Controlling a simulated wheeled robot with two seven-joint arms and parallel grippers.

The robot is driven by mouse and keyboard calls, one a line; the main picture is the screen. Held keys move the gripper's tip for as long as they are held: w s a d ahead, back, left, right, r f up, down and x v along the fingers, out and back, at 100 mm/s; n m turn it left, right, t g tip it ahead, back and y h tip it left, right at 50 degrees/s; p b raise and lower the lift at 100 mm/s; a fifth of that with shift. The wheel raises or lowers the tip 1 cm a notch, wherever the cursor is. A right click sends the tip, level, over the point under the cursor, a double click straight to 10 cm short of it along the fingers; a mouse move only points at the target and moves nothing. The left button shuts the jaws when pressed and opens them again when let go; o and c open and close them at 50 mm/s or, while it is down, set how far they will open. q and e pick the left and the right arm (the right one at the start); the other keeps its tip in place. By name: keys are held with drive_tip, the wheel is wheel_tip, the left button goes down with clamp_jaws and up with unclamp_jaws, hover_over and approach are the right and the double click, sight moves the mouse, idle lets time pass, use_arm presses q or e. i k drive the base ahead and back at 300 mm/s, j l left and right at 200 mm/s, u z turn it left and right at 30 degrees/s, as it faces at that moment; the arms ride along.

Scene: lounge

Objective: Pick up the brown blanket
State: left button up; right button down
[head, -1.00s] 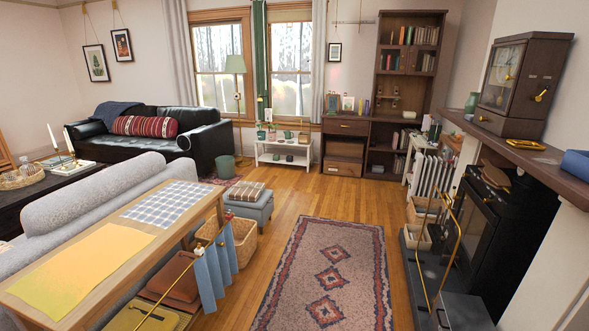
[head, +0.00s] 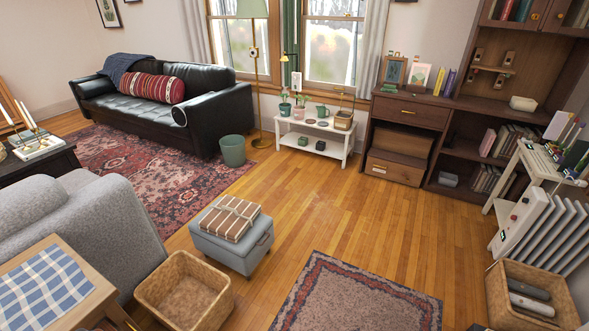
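A folded brown blanket with pale stripes (head: 228,219), tied with a light cord, lies on top of a grey ottoman (head: 236,252) in the head view. It is left of centre, on the wooden floor between the sofa and the patterned runner. Nothing covers it. Neither of my grippers shows in this view.
A wicker basket (head: 184,292) stands in front of the ottoman. A grey sofa (head: 95,222) and a table with a checked cloth (head: 48,285) are at the left. A runner rug (head: 355,300) lies right of the ottoman. Bare floor (head: 330,205) is free beyond it.

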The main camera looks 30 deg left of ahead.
sight(229, 219)
drive_tip(key=i+u, duration=0.1)
drive_tip(key=i, duration=0.4)
drive_tip(key=i+u, duration=0.1)
drive_tip(key=i, duration=0.45)
drive_tip(key=i+l+u, duration=0.1)
drive_tip(key=i, duration=0.4)
drive_tip(key=i+l+u, duration=0.1)
drive_tip(key=i, duration=0.4)
drive_tip(key=l, duration=0.1)
